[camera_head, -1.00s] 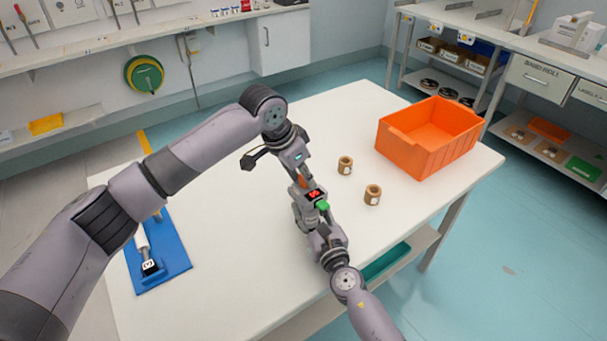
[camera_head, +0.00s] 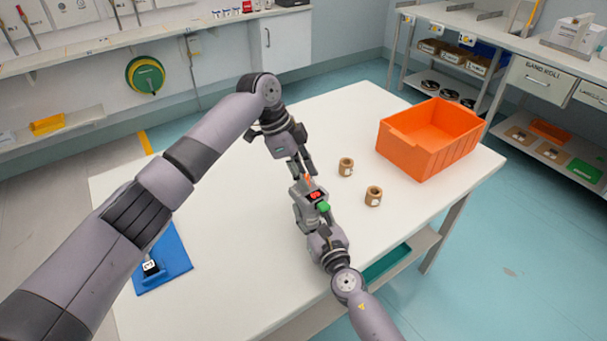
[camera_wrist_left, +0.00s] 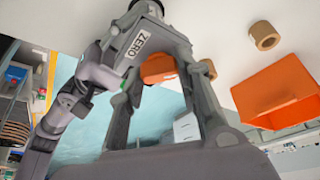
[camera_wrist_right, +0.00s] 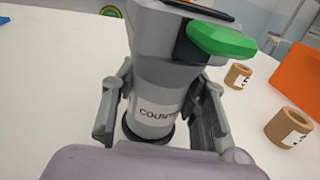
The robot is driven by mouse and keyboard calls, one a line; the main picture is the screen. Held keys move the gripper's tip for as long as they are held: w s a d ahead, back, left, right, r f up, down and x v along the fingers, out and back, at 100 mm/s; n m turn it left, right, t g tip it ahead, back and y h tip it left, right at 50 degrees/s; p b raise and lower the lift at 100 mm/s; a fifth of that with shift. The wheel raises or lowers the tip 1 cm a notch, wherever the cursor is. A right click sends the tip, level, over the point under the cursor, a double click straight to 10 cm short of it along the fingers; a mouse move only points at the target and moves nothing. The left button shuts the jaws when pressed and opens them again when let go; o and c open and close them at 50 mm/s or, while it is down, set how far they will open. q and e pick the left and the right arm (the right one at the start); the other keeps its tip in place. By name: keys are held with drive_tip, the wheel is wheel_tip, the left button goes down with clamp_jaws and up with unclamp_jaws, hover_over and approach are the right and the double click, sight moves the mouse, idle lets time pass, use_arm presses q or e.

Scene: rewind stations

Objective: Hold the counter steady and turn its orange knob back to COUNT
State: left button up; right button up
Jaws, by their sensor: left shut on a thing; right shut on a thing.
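The grey counter (camera_head: 309,196) is held up over the white table, with a red display on its side. Its orange knob shows in the left wrist view (camera_wrist_left: 158,69), beside a ZERO label (camera_wrist_left: 137,44). A COUNT label (camera_wrist_right: 157,114) and a green lever (camera_wrist_right: 222,40) show in the right wrist view. My left gripper (camera_head: 304,172) is shut on the orange knob, coming from behind and above; its fingers partly hide the knob in the head view. My right gripper (camera_wrist_right: 160,108) is shut around the grey counter body from the near side.
Two brown rolls (camera_head: 346,167) (camera_head: 373,196) stand right of the counter. An orange bin (camera_head: 428,140) stands at the table's right end. A blue mat (camera_head: 172,262) with a tool lies at the left, partly behind my left arm. The table's middle is mostly clear.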

use_arm(q)
drive_tip(key=shift+m, duration=0.3)
drive_tip(key=o, duration=1.2)
drive_tip(key=shift+c, duration=0.2)
drive_tip(key=v, duration=1.2)
drive_tip(key=shift+w, duration=0.2)
